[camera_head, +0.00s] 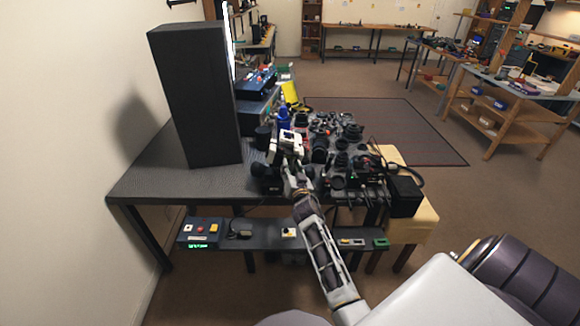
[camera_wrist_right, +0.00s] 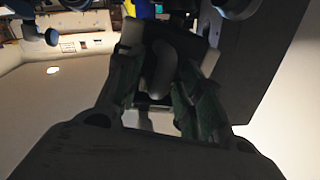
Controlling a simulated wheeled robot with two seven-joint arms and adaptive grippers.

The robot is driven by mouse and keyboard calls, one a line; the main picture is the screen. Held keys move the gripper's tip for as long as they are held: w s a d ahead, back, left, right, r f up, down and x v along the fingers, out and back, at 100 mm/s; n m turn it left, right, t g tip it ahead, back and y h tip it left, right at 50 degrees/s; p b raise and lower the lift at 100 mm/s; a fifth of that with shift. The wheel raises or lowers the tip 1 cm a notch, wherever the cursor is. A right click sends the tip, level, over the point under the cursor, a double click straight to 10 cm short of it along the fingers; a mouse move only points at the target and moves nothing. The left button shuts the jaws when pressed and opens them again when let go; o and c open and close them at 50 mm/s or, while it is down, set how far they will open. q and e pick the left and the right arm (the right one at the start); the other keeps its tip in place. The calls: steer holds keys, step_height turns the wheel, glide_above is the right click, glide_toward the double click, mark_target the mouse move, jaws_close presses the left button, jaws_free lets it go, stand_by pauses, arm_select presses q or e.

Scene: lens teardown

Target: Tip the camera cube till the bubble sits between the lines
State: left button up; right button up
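My right arm reaches up from the bottom of the head view. Its gripper (camera_head: 280,158) is over the dark table (camera_head: 150,178), among black camera parts. In the right wrist view the two dark fingers of this gripper (camera_wrist_right: 166,75) stand apart. A dark rounded shape (camera_wrist_right: 162,68) shows between them, too dark to name, and I cannot tell whether they touch it. I cannot pick out the camera cube, its bubble or its lines in either view. My left gripper is not in view.
A tall black panel (camera_head: 195,95) stands at the table's left. Many black lenses and parts (camera_head: 320,150) crowd the table behind and right of the gripper. A blue bottle (camera_head: 284,118) stands behind it. The table's front left is bare. A lower shelf (camera_head: 265,238) holds small devices.

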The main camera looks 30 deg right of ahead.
steer(key=shift+r, duration=0.1)
jaws_close()
stand_by(0.3)
steer(key=shift+a, duration=0.1)
